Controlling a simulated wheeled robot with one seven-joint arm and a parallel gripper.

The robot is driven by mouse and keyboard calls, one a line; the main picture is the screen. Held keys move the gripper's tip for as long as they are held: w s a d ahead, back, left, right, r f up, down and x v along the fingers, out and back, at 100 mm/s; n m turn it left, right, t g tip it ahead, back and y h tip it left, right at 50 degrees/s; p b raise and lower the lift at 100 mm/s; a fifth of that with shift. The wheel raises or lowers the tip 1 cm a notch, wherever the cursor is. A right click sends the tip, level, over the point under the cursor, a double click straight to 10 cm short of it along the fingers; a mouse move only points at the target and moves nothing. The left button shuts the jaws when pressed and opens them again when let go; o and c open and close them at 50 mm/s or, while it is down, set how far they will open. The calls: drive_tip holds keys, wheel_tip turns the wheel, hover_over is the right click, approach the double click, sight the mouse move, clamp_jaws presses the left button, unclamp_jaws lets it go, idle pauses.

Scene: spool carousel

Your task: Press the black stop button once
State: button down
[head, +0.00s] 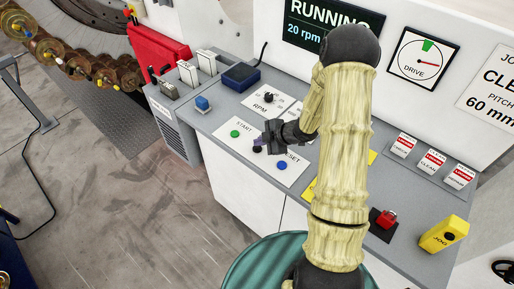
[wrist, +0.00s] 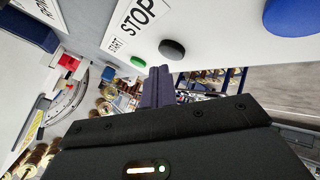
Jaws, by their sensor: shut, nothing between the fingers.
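The black stop button (head: 257,149) sits between the green start button (head: 235,133) and the blue reset button (head: 282,165) on a white panel. My gripper (head: 261,143) is right at it and partly covers the panel print. In the wrist view the black button (wrist: 172,49) shows just past the tips of my gripper (wrist: 159,70), under the word STOP. The fingers are shut together and empty. A small gap seems to show between tips and button, but I cannot tell if they touch.
A screen (head: 315,30) reads RUNNING, 20 rpm. A black RPM knob (head: 268,97) and blue box (head: 241,76) stand behind the buttons. A red button (head: 386,219) and a yellow JOG box (head: 443,235) are at the right. My arm hides the console's middle.

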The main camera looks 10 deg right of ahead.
sight(260, 149)
drive_tip(key=shift+f, duration=0.1)
idle(0.4)
drive_tip(key=shift+f+b, duration=0.3)
drive_tip(key=shift+f+b, duration=0.3)
drive_tip(key=shift+f, duration=0.1)
idle(0.6)
drive_tip(key=shift+d+r, duration=0.1)
drive_tip(key=shift+r+p, duration=0.75)
wheel_tip(260, 149, up, 5)
drive_tip(key=p, duration=0.4)
idle(0.4)
idle(0.7)
